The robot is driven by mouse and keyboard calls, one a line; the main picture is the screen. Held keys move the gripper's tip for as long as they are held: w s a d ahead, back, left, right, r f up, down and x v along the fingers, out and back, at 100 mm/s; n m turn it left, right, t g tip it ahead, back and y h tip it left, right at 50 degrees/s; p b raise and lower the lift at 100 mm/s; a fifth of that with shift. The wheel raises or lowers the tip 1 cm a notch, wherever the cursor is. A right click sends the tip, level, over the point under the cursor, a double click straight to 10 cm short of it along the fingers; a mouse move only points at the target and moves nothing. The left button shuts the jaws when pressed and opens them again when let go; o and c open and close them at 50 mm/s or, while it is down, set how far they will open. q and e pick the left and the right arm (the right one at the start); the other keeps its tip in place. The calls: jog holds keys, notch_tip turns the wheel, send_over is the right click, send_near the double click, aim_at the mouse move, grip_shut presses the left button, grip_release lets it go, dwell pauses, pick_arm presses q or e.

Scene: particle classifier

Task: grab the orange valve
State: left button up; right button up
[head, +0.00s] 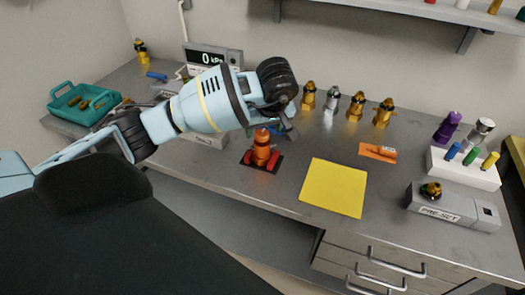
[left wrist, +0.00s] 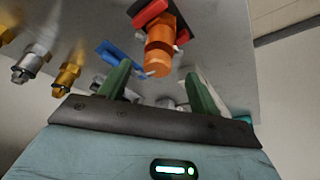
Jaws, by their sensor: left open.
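The orange valve (head: 262,151) stands upright on the bench in a red holder (head: 250,157) on a dark square. My left gripper (head: 277,124) is just above and behind it, and its fingers are partly hidden by the wrist. In the left wrist view the orange valve (left wrist: 160,48) lies ahead of the two green fingers of my left gripper (left wrist: 160,82). The fingers are spread apart with nothing between them, and the valve looks in line with the gap. My right gripper is in neither view.
Several brass and silver fittings (head: 332,99) stand in a row behind. A yellow mat (head: 334,188) lies to the right, with an orange tag (head: 378,152) beyond it. A teal tray (head: 80,99) is at far left. A grey device (head: 452,208) and a white rack (head: 464,169) stand at right.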

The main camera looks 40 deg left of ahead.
aim_at(262, 133)
pick_arm(q)
jog(key=shift+w+a+x, duration=0.1)
jog(key=shift+w+x, duration=0.05)
jog(key=shift+x, duration=1.15)
jog(key=shift+w+a+x, duration=0.1)
jog(key=shift+w+x, duration=0.05)
jog(key=shift+x, duration=1.15)
jog(key=shift+r, duration=0.15)
jog(key=shift+r, duration=0.1)
grip_shut()
